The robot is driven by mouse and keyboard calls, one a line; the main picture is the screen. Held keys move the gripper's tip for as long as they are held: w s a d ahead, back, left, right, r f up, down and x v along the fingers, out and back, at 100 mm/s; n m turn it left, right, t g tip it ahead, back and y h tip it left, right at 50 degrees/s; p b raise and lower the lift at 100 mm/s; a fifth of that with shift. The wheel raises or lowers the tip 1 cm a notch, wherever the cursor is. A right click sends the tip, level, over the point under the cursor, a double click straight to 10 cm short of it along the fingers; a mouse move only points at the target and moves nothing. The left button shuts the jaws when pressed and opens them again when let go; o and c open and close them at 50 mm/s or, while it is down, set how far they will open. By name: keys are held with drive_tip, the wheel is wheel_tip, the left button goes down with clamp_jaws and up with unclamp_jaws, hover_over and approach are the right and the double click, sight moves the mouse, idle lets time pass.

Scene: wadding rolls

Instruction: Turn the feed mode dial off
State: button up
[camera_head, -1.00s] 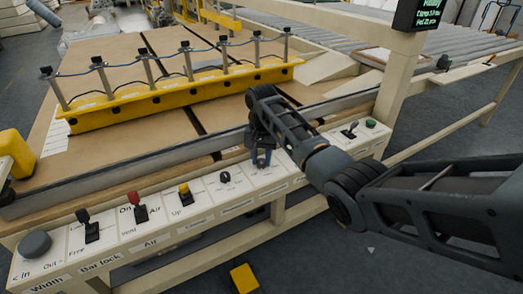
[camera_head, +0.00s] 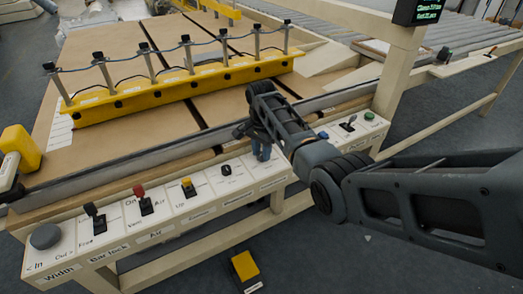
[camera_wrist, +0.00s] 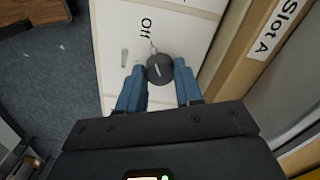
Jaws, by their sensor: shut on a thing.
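In the wrist view a dark round dial (camera_wrist: 160,69) with a pale slanted mark sits on the white panel. I cannot tell whether the mark lines up with "Off". My gripper (camera_wrist: 162,86) has its blue fingers on either side of the dial and is shut on it. In the head view my gripper (camera_head: 262,150) reaches down onto the white control panel (camera_head: 206,193), right of a small black knob (camera_head: 226,169). The gripped dial is hidden there by my gripper.
A black lever (camera_head: 348,123) and green button (camera_head: 369,116) are to the right. A yellow pedal (camera_head: 244,266) lies on the floor. A yellow bar (camera_head: 180,88) spans the table.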

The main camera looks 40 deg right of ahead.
drive_tip(key=o, duration=1)
drive_tip(key=shift+o, duration=0.2)
drive_tip(key=shift+r, duration=3.9)
drive_tip(key=shift+s, duration=0.1)
